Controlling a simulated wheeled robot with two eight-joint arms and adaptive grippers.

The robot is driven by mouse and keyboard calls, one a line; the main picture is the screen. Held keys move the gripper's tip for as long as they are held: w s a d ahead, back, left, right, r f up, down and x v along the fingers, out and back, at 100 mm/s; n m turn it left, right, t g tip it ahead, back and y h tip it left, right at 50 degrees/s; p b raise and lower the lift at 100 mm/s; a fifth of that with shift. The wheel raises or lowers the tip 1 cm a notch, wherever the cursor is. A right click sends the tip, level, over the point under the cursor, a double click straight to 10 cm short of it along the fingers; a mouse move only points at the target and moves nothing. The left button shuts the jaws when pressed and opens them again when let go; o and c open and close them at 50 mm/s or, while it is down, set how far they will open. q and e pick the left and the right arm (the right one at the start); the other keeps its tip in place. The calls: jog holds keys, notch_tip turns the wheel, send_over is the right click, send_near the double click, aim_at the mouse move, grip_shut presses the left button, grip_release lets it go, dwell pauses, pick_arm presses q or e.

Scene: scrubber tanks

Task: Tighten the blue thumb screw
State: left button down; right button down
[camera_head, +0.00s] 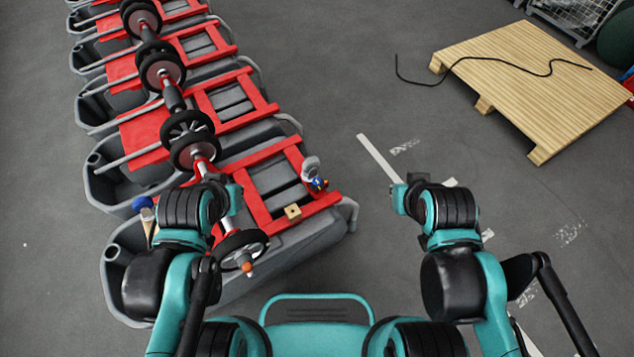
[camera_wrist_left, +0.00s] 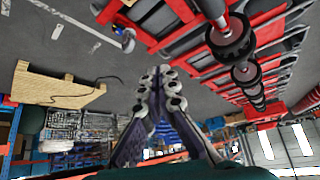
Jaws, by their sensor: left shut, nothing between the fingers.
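A small blue part (camera_head: 319,183), which looks like the thumb screw, sits with a yellow bit below a grey fitting (camera_head: 311,166) at the near right end of the nearest red tank frame (camera_head: 262,210). In the left wrist view, a small blue spot (camera_wrist_left: 118,31) shows beside a grey round part near the top. My left gripper (camera_wrist_left: 160,82) is shut and empty there, its fingertips together and apart from the screw. In the head view my left arm hangs over the tank, left of the screw. My right arm ends right of the screw; its gripper (camera_head: 401,196) is too small to read.
Several scrubber tanks run back to the upper left, with a shaft of black wheels (camera_head: 188,128) across them. A wooden block (camera_head: 293,212) sits on the nearest tank. A pallet (camera_head: 530,85) with a black cable lies upper right.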

pick_arm(q)
jog(key=c, duration=1.7)
grip_release()
jog(key=shift+w, duration=0.1)
jog(key=o, duration=0.5)
jog(key=shift+n+g, duration=0.5)
jog(key=w, duration=0.1)
jog(key=w+d, duration=0.1)
jog(key=w+r, duration=0.1)
jog(key=w, duration=0.1)
jog(key=shift+w+d, duration=0.1)
jog(key=shift+d, duration=0.1)
jog(key=n+g+b, duration=0.2)
jog(key=n+g, duration=0.4)
jog(key=n, duration=0.1)
send_over(317, 180)
notch_tip(317, 180, down, 32)
jog(key=shift+a, duration=0.1)
notch_tip(317, 180, down, 8)
jog(key=b, duration=0.2)
jog(key=shift+r+b, duration=0.2)
jog(key=shift+b, duration=0.15)
